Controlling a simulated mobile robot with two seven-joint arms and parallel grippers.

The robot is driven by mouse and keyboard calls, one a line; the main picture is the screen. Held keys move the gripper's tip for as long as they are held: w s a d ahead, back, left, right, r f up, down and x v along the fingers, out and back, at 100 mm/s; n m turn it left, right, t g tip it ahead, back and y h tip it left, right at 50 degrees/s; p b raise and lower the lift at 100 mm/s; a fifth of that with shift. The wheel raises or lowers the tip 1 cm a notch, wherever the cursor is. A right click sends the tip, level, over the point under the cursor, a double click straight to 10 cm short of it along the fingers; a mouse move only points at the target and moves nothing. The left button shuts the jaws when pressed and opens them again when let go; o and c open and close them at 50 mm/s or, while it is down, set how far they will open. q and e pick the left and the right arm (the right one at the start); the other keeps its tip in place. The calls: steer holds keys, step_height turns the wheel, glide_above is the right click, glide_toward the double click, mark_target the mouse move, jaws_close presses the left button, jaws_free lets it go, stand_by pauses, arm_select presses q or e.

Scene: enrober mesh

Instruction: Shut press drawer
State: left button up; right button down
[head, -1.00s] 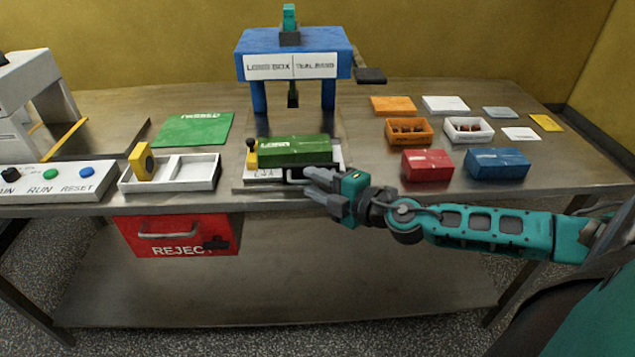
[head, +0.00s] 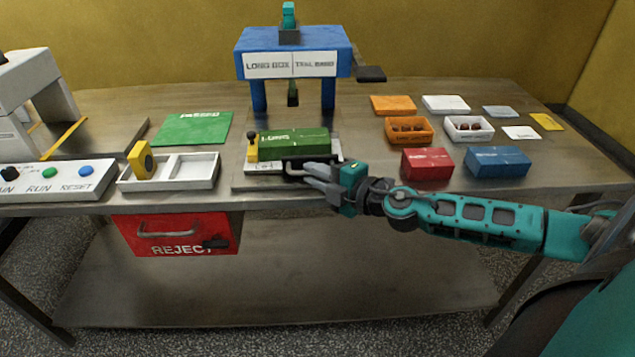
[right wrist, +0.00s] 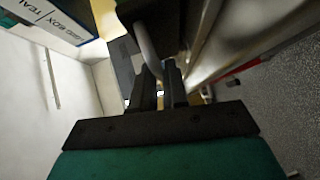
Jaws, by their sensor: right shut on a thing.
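The press (head: 345,52) is a blue frame with a "LONG BOX" label and a teal knob on top. Its white drawer (head: 262,169) sticks out at the front, on a metal plate, carrying a long green box (head: 293,143). A grey bar handle (head: 288,169) is on the drawer's front. My right gripper (head: 308,172) is shut on this handle, reaching in from the right. In the right wrist view the handle (right wrist: 147,50) runs to between the fingers (right wrist: 160,92). My left gripper is out of view.
A white two-part tray (head: 194,172) with a yellow piece stands left of the drawer. Red (head: 427,163) and blue (head: 497,162) boxes stand on the right. A red reject bin (head: 180,236) hangs below the table's front edge. A button panel (head: 58,180) is far left.

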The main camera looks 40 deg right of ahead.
steer(key=shift+w+d, duration=0.6)
steer(key=shift+w, duration=0.35)
steer(key=c, duration=1.2)
jaws_free()
steer(key=shift+s, duration=0.15)
steer(key=shift+s+d+b, duration=0.15)
steer(key=shift+s+b, duration=0.2)
steer(key=shift+s, duration=0.2)
steer(key=b+v, duration=0.1)
steer(key=v, duration=1)
steer(key=shift+s+r, duration=0.2)
steer(key=shift+s, duration=0.1)
